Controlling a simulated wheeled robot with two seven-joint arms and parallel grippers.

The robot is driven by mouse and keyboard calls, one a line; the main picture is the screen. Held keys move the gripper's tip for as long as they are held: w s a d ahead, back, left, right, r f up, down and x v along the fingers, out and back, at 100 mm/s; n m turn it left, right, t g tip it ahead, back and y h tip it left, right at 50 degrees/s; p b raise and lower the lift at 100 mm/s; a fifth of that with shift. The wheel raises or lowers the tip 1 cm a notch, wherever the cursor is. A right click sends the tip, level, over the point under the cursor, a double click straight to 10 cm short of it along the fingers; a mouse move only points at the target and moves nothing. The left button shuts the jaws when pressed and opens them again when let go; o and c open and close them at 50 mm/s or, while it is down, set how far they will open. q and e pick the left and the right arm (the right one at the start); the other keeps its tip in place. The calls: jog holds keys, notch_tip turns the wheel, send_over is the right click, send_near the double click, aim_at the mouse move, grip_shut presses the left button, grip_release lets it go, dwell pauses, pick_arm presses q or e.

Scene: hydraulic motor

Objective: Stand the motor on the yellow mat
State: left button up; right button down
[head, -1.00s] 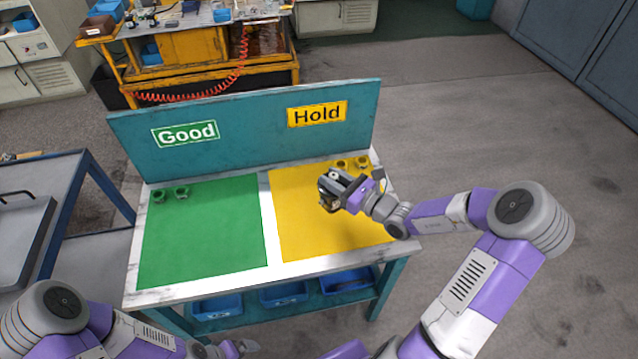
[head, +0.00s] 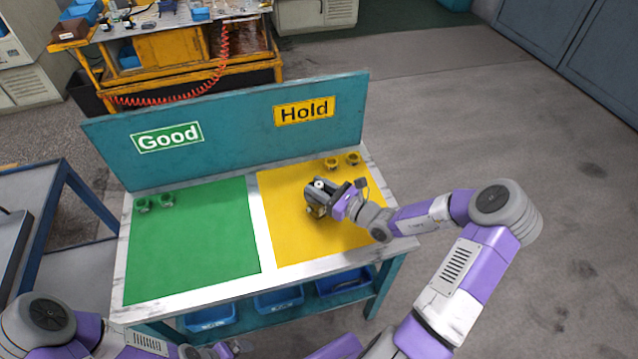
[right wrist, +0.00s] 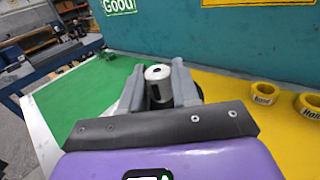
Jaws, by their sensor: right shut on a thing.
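My right gripper (head: 320,190) is shut on the motor (head: 315,211), a small grey-and-brass body, over the left middle part of the yellow mat (head: 345,235). In the right wrist view the motor (right wrist: 158,88) shows as a round, pale-topped cylinder between the two grey fingers, roughly upright. The gripper hides much of it, and I cannot tell whether its base touches the mat. My left gripper (head: 228,349) is low at the bottom edge of the head view, away from the table; its jaws are too small to read.
A green mat (head: 195,240) lies left of the yellow one, with two small green rings at its back. Two yellow rings (head: 332,163) sit at the yellow mat's back edge. A teal backboard (head: 235,130) stands behind. The yellow mat's front is clear.

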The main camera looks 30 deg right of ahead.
jog(key=shift+f, duration=0.95)
jog(key=c, duration=1.3)
grip_release()
jog(key=shift+f+b, duration=0.3)
jog(key=o, duration=0.5)
jog(key=shift+r, duration=0.2)
jog(key=p+v, duration=0.2)
jog(key=v, duration=1)
jog(key=shift+s, duration=0.1)
jog(key=shift+f, duration=0.1)
